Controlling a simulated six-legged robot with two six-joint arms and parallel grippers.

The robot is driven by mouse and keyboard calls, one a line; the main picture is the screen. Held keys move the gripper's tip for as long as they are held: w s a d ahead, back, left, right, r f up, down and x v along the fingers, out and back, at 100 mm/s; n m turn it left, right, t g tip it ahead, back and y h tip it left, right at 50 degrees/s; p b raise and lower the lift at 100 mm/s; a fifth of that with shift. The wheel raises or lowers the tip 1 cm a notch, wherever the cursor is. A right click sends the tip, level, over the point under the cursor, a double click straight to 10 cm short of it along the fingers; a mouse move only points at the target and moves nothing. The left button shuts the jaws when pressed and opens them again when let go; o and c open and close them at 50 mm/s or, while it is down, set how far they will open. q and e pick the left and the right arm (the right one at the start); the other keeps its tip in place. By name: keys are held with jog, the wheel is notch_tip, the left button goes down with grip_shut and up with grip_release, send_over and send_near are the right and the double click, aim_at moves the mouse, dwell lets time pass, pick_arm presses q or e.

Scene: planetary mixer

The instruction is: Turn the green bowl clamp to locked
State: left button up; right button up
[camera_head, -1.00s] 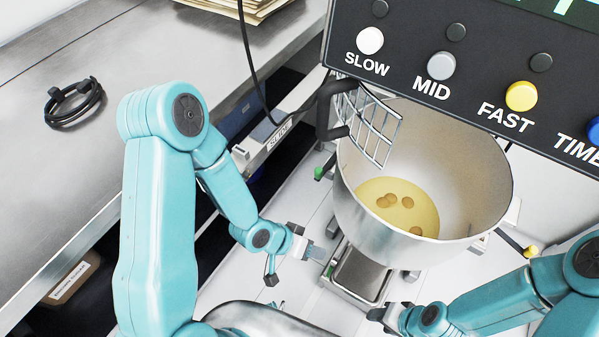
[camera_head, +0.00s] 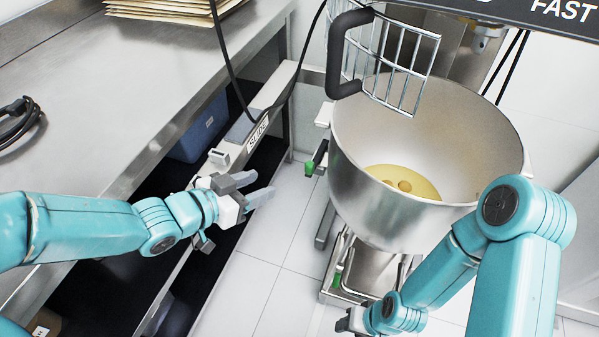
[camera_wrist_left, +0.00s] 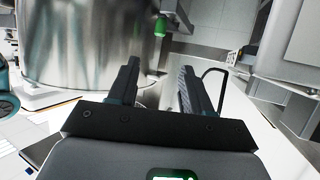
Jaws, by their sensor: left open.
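The green-tipped bowl clamp (camera_head: 312,166) is a short dark lever at the left side of the steel mixer bowl (camera_head: 385,215), below its rim. It hangs tip down, and I cannot tell whether it is locked. My left gripper (camera_head: 257,187) is open and empty, to the left of the clamp and apart from it. In the left wrist view a green tip (camera_wrist_left: 160,27) shows beside the bowl (camera_wrist_left: 85,45), beyond the open fingers (camera_wrist_left: 159,75). My right gripper (camera_head: 350,322) is low, near the mixer base; its fingers are too small to read.
A wire guard (camera_head: 395,65) with a black handle stands above the bowl, which holds yellow batter (camera_head: 405,181). A steel workbench (camera_head: 110,90) fills the left, with a dark shelf below. Another green part (camera_head: 336,282) sits at the mixer base. White floor lies between bench and bowl.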

aim_at(307, 167)
pick_arm(q)
jog(key=b+x, duration=0.3)
jog(key=x, duration=1.3)
jog(key=shift+s+f, duration=0.1)
jog(key=shift+c, duration=0.3)
grip_shut()
